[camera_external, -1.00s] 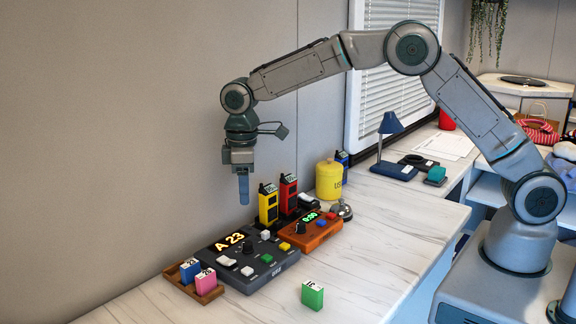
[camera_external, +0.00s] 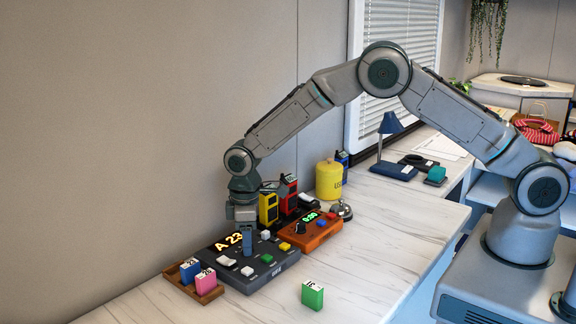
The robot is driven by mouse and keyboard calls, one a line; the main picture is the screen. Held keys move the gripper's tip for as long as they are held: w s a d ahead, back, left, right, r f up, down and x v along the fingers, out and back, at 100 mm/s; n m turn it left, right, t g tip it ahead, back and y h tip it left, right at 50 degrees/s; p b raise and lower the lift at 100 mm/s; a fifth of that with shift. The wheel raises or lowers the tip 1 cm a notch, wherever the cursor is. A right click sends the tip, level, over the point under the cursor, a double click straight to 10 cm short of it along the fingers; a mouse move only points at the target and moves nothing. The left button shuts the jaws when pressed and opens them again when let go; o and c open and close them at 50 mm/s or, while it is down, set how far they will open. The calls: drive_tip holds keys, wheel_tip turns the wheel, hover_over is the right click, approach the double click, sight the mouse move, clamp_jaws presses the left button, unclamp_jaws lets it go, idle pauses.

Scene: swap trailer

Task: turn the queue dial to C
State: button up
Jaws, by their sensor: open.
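The dark grey queue console (camera_external: 262,279) lies on the white counter, with a lit display (camera_external: 228,241) that reads "A 2" and a partly covered digit. It has white, green and yellow buttons and a white switch. My gripper (camera_external: 247,249) points straight down over the middle of the console, where the round black dial stood in the earlier view. The fingers hide the dial, so its pointer and letter cannot be read. The jaws are open, though their gap does not show from this side. I cannot tell whether the fingers touch the dial.
A wooden tray (camera_external: 212,296) with blue and pink tags stands left of the console. An orange timer box (camera_external: 317,238), yellow and red radios, a bell (camera_external: 342,210) and a yellow canister (camera_external: 329,181) stand to its right.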

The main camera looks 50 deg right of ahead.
drive_tip(key=c, duration=1)
drive_tip(key=shift+m+b, duration=0.3)
drive_tip(key=m+b, duration=0.2)
drive_tip(key=m, duration=0.1)
drive_tip(key=shift+f, duration=0.15)
drive_tip(key=m+b, duration=0.2)
drive_tip(key=m, duration=0.3)
drive_tip(key=m+b, duration=0.1)
drive_tip(key=m, duration=0.3)
drive_tip(key=shift+m, duration=0.3)
drive_tip(key=shift+r+m, duration=0.2)
drive_tip(key=shift+m, duration=2.1)
